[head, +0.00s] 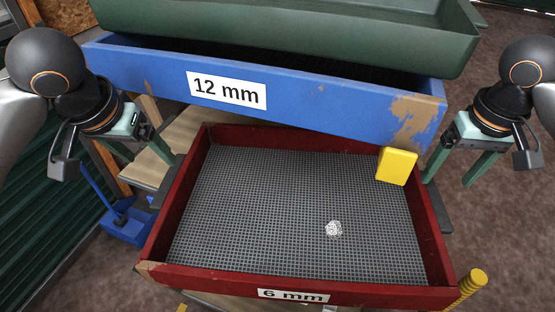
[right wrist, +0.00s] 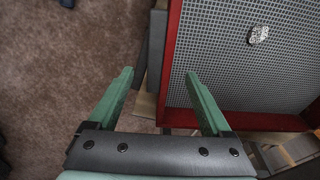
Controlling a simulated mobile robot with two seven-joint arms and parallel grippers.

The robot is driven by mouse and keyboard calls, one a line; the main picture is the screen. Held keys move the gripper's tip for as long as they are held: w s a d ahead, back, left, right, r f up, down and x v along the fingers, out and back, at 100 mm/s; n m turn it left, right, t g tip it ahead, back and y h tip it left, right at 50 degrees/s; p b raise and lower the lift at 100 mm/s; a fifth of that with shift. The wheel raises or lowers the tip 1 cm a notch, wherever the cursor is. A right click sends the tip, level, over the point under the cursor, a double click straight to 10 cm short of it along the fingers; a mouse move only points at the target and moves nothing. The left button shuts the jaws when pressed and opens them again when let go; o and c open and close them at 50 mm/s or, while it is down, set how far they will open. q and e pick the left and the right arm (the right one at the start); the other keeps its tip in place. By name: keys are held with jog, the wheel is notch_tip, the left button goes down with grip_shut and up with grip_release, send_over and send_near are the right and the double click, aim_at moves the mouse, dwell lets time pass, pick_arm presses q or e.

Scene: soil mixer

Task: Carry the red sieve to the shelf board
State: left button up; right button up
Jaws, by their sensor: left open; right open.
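The red sieve (head: 430,245), labelled 6 mm, lies in the front middle of the head view, with grey mesh and a pale stone (head: 334,229) on it. Dark grey bars show beside its left and right walls. My left gripper (head: 148,175) is open and empty beside its left wall. My right gripper (head: 448,182) is open beside its right wall. In the right wrist view, my right gripper's fingers (right wrist: 160,75) are apart, and the sieve (right wrist: 174,40) is seen beyond them, with nothing held. I cannot tell which surface is the shelf board.
A blue sieve (head: 320,90) labelled 12 mm stands behind, with a green tray (head: 290,30) above it. A yellow block (head: 397,166) is at the red sieve's back right corner. A yellow ribbed post (head: 468,285) stands at front right. Wooden boards (head: 185,135) show at left.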

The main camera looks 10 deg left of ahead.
jog(key=shift+s+r, duration=0.2)
jog(key=shift+r, duration=1.15)
jog(key=shift+s+r, duration=0.15)
jog(key=shift+r, duration=1.2)
jog(key=shift+s+f, duration=0.1)
